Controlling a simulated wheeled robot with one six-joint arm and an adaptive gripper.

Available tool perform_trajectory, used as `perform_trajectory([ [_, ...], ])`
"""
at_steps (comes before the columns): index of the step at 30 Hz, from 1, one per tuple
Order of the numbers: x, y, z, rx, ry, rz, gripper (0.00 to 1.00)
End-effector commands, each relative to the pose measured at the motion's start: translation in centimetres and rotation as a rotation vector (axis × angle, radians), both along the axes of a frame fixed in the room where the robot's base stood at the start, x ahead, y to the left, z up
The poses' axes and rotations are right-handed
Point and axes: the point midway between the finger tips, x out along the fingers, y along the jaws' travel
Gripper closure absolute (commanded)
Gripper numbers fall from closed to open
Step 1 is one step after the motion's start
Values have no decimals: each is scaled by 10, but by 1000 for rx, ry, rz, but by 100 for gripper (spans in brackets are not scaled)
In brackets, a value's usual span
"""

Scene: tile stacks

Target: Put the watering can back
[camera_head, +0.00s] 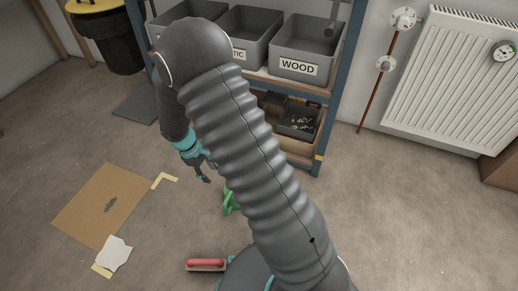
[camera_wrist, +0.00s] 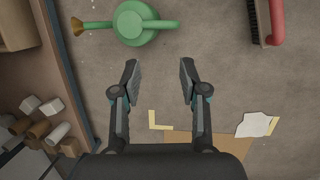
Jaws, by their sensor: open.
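The green watering can (camera_wrist: 133,27) stands on the floor at the top of the wrist view, its brass-coloured rose pointing left and its handle pointing right. In the head view only a small green part of the can (camera_head: 229,203) shows, the rest hidden behind my arm. My gripper (camera_wrist: 159,70) is open and empty, its fingers pointing towards the can and apart from it. It also shows in the head view (camera_head: 204,171), above the floor. A pale yellow corner mark (camera_head: 165,179) lies on the floor near the gripper, also seen in the wrist view (camera_wrist: 158,122).
A brown cardboard sheet (camera_head: 88,212) and a torn white paper (camera_head: 115,253) lie at the left. A red-handled brush (camera_head: 205,263) lies near my base. A blue-framed shelf (camera_head: 338,75) with grey bins, one labelled WOOD (camera_head: 300,67), stands behind. Open floor lies at the right.

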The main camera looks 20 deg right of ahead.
Motion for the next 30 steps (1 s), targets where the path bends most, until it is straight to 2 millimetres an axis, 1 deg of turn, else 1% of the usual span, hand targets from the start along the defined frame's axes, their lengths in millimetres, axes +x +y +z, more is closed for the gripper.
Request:
perform_trajectory([
  [1, 0, -4, 22, 11, -29, -29, 57],
  [3, -2, -10, 47, 25, -61, -64, 57],
  [5, -5, -14, 68, 37, -87, -97, 57],
  [6, -7, -17, 82, 46, -106, -119, 57],
  [8, -11, -22, 101, 57, -131, -150, 57],
  [9, -15, -25, 115, 67, -149, -170, 57],
  [15, -38, -42, 174, 111, -237, -273, 57],
  [20, -62, -54, 216, 149, -306, -354, 57],
  [24, -86, -64, 248, 185, -366, -422, 57],
  [30, -125, -76, 285, 239, -451, -515, 57],
])
